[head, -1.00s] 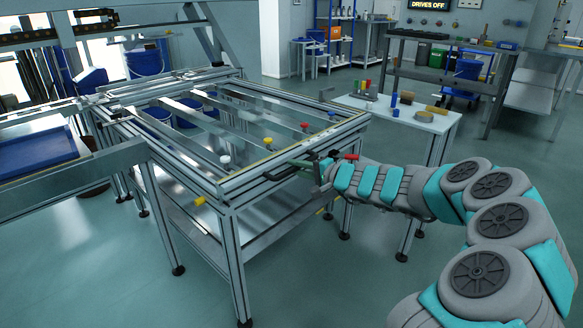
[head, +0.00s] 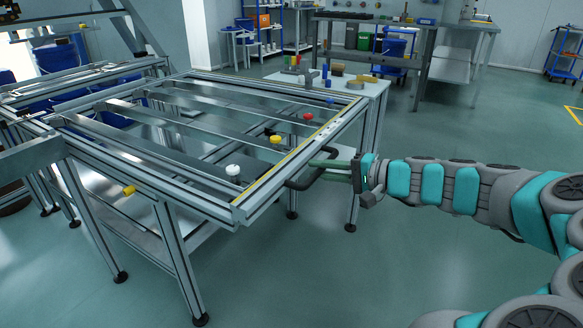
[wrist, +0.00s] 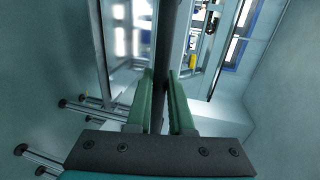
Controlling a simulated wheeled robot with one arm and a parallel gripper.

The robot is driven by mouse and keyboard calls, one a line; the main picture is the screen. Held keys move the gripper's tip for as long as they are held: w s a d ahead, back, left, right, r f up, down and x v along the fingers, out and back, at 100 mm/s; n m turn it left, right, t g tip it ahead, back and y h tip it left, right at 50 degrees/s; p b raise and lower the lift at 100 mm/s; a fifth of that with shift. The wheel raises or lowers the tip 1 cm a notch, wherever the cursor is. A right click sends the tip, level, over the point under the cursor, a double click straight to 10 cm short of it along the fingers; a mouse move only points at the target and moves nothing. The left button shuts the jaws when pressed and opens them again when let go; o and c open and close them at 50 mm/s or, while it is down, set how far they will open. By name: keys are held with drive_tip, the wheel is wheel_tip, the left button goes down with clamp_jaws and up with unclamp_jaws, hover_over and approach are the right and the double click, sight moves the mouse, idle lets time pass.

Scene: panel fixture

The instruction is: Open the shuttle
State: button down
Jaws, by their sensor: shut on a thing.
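The shuttle (head: 215,204) appears to be the aluminium sliding frame on top of the fixture, with a yellow strip along its right edge. Its right end overhangs the near leg. A dark bar handle (head: 297,183) sticks out from that edge. My gripper (head: 318,171) reaches it from the right, its green fingers closed around the bar. In the wrist view the handle (wrist: 167,40) runs between the two fingers (wrist: 160,80). The part of the bar behind the fingers is hidden.
White (head: 233,170), yellow (head: 276,140) and red (head: 308,116) knobs sit along the frame near its yellow edge. A small side table (head: 372,88) with tools stands behind the fixture. The floor (head: 400,265) at the front right is clear around my arm.

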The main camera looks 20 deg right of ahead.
drive_tip(key=f+b+v, duration=0.2)
drive_tip(key=v, duration=0.7)
drive_tip(key=shift+s+d, duration=0.2)
drive_tip(key=c, duration=0.8)
unclamp_jaws()
drive_tip(key=v, duration=0.7)
drive_tip(key=shift+s+d+r, duration=0.1)
drive_tip(key=shift+s+d, duration=0.15)
drive_tip(key=shift+s, duration=0.05)
